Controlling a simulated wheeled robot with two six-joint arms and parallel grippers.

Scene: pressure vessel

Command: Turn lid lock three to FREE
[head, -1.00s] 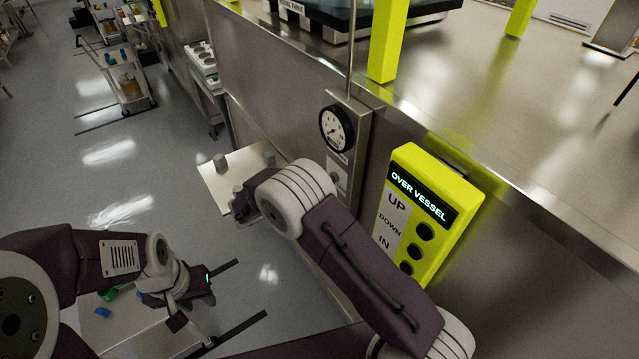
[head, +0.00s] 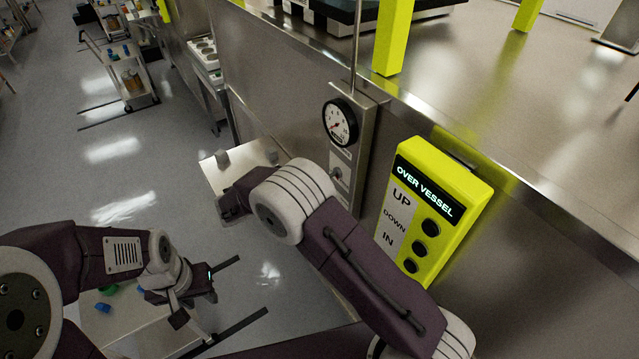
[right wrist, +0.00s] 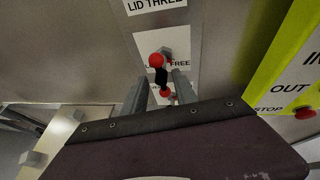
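Lid lock three is a small lever with red ends and a black middle (right wrist: 161,76), on a grey wall panel under a "LID THREE" label (right wrist: 155,5). A "FREE" label (right wrist: 181,64) is partly hidden behind it. My right gripper (right wrist: 158,85) has its two grey fingers apart, one on each side of the lever. I cannot tell whether either finger touches it. In the head view the lock (head: 338,174) shows small below a gauge, and my right arm hides the right gripper. My left gripper (head: 252,287) is wide open and empty, low on the left.
A yellow "OVER VESSEL" button box (head: 437,215) is on the wall right of the lock. A round gauge (head: 340,122) is above the lock. A pale shelf (head: 213,175) is behind my right wrist. A cart (head: 130,80) stands farther back.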

